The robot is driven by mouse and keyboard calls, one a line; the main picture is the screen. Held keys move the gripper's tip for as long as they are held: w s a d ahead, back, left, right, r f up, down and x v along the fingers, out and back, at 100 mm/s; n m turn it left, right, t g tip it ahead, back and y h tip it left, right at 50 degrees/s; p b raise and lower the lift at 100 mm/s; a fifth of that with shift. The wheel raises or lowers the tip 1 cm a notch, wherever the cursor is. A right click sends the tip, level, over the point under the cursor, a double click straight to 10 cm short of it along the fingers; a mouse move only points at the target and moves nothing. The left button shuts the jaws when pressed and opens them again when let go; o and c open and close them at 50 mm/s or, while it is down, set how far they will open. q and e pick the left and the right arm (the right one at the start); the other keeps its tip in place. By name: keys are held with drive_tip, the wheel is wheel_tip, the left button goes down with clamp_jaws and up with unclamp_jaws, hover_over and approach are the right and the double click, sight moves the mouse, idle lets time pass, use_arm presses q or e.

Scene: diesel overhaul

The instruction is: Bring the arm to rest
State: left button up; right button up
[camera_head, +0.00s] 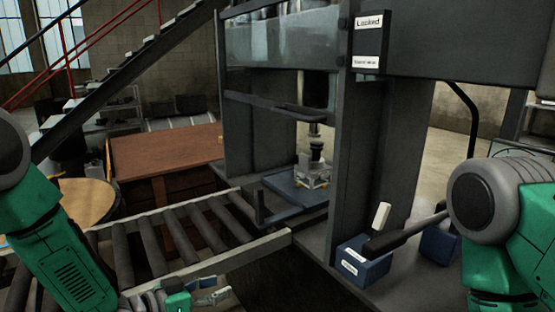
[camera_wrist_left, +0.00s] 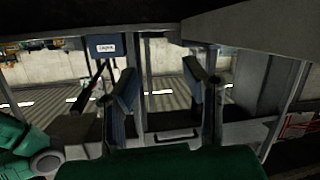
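My left arm comes in from the left in the head view, with its gripper (camera_head: 207,296) low at the bottom edge, in front of the roller conveyor. In the left wrist view the two fingers of this gripper (camera_wrist_left: 161,88) stand well apart with nothing between them. My right arm shows at the right edge of the head view as a grey joint and green links. Its gripper is out of view.
A dark press frame (camera_head: 355,165) stands ahead, holding a small metal part (camera_head: 314,172) on a blue plate (camera_head: 287,190). A roller conveyor (camera_head: 205,228) leads to it. A blue lever box (camera_head: 362,264) stands at its right foot. A wooden bench (camera_head: 165,150) is behind.

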use_arm(q)
drive_tip(key=s+a+f+n+g+y, duration=0.2)
drive_tip(key=s+a+f+y, duration=0.15)
drive_tip(key=s+f, duration=0.45)
drive_tip(key=s+a+f+n+g+y, duration=0.2)
drive_tip(key=s+a+f+n+y, duration=0.15)
drive_tip(key=s+f, duration=0.45)
drive_tip(key=s+a+g+y, duration=0.2)
drive_tip(key=s+a, duration=0.2)
drive_tip(key=s, duration=0.5)
drive_tip(key=s+a+f+n+g+y, duration=0.1)
drive_tip(key=s+a+g+y, duration=0.1)
drive_tip(key=s, duration=0.8)
drive_tip(key=shift+a+g, duration=0.7)
drive_tip(key=shift+a, duration=0.2)
drive_tip(key=shift+w+a+f+n, duration=0.1)
drive_tip(key=shift+f+n, duration=0.05)
drive_tip(key=shift+n, duration=0.1)
drive_tip(key=shift+w, duration=0.1)
